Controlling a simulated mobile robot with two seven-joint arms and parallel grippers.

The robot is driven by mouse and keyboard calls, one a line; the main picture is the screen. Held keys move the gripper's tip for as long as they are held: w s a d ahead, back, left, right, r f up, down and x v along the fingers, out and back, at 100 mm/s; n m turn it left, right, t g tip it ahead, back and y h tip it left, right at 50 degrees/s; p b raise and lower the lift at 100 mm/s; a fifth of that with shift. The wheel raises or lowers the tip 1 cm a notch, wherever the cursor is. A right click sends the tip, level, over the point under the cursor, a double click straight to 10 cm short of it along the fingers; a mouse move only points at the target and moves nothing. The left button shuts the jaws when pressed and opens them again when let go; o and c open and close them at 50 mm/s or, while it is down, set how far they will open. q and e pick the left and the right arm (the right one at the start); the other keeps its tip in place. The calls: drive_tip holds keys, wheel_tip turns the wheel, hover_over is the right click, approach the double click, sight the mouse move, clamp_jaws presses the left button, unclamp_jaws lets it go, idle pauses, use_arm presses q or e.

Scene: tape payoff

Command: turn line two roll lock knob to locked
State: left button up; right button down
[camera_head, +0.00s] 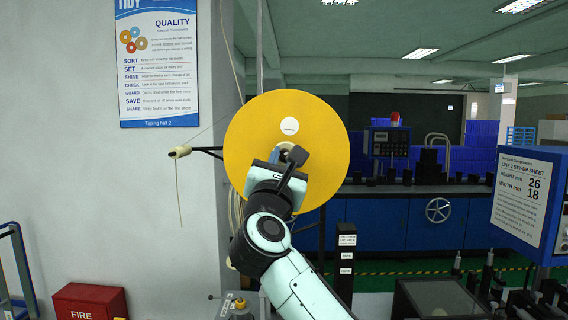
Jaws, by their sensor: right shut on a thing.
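A large yellow roll (247,130) faces me in the centre, upright, with a small white label (290,127) above its middle. The roll lock knob (286,147) is at the hub, mostly hidden behind my gripper; I cannot read its setting. My right gripper (289,158) reaches up from below to the hub and is shut on the knob, in front of the lower middle of the roll. My left gripper is not in view.
A thin arm with a cream guide roller (180,152) and hanging tape sticks out left of the roll. A slim dark post (345,262) with labels stands right of my arm. A set-up sheet board (525,196) stands at far right. A red fire box (90,300) is low left.

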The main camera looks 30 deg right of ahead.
drive_tip(key=m, duration=0.2)
drive_tip(key=m+g+h, duration=0.1)
drive_tip(key=m, duration=0.1)
drive_tip(key=shift+a+r+g+p, duration=0.15)
drive_tip(key=shift+g+p, duration=0.15)
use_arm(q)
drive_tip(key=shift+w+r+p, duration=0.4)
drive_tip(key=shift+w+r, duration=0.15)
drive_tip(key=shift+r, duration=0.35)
use_arm(e)
drive_tip(key=shift+w+r+m+g+h, duration=0.1)
drive_tip(key=shift+m+g+h, duration=0.45)
drive_tip(key=shift+m, duration=1.15)
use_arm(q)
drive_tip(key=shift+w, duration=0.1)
use_arm(e)
drive_tip(key=shift+m+g, duration=0.25)
drive_tip(key=shift+m, duration=0.15)
drive_tip(key=c, duration=1)
unclamp_jaws()
